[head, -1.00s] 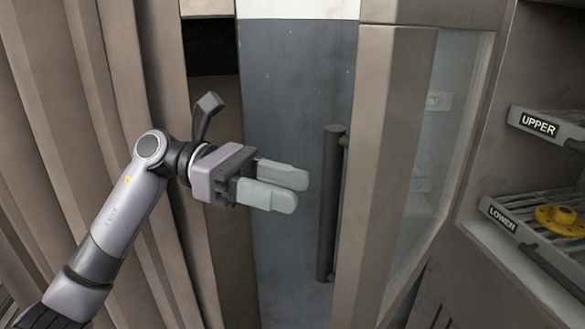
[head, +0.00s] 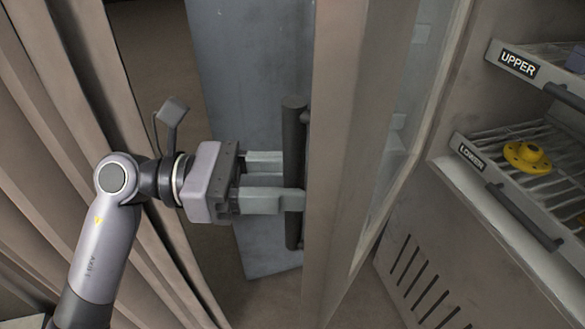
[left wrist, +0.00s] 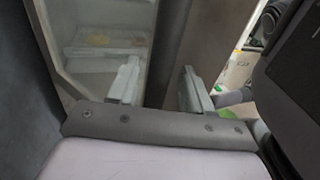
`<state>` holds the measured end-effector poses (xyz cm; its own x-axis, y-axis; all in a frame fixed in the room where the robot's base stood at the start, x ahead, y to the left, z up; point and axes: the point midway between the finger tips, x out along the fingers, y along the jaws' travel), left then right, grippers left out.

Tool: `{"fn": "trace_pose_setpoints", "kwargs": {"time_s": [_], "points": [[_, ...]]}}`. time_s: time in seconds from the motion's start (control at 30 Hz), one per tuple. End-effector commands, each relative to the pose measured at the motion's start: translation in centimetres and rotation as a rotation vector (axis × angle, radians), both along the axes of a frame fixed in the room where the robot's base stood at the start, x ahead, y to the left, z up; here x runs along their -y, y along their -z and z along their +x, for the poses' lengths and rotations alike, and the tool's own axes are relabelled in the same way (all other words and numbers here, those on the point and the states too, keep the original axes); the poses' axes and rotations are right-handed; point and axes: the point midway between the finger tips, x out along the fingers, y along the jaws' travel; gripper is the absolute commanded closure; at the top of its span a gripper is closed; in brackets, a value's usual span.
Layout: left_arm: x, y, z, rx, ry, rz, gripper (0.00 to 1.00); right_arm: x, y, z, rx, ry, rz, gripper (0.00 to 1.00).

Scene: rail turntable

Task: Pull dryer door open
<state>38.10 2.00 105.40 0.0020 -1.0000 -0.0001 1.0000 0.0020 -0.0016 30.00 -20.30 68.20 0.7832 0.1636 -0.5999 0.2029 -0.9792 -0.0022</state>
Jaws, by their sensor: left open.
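The dryer door (head: 345,150) has a brown frame and a glass pane. It stands out from the cabinet, with the racks visible to its right. A dark upright bar handle (head: 293,120) is on its left side. My left gripper (head: 292,181) is open at the handle's middle. One finger passes in front of the bar and the other ends behind it, so the bar is between them. I cannot tell if they touch it. In the left wrist view both fingers show apart (left wrist: 160,88), with a dark strip between them, likely the handle. My right gripper is not in view.
Pull-out racks labelled UPPER (head: 518,63) and LOWER (head: 471,157) are on the right. A yellow round part (head: 527,156) lies on the lower rack. A blue-grey panel (head: 240,60) stands behind the handle. Brown ribbed wall panels (head: 50,170) are close by my left arm.

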Motion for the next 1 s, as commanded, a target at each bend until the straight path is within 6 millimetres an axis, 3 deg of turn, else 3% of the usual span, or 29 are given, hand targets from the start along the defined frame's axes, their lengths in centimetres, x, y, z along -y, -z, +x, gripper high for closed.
{"fn": "trace_pose_setpoints", "kwargs": {"time_s": [0.17, 0.43, 0.47, 0.6, 0.8, 1.0], "points": [[1.3, -0.1, 0.0, -0.001, 0.000, -0.001, 0.50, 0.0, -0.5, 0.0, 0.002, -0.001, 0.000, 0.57], [1.5, 0.0, 0.0, 0.000, -0.001, 0.000, 0.50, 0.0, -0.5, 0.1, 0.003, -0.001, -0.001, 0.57], [1.4, 0.0, 0.0, 0.000, 0.000, 0.000, 0.57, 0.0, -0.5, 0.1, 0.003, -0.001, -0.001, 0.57], [1.4, 0.0, 0.0, -0.001, 0.000, 0.000, 1.00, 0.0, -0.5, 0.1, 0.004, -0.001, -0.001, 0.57], [1.1, 0.3, 0.4, 0.000, 0.000, 0.003, 1.00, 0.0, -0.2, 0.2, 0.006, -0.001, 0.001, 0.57], [-1.1, 1.1, 2.9, 0.001, -0.002, 0.012, 1.00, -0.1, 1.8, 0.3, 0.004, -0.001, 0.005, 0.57]]}}
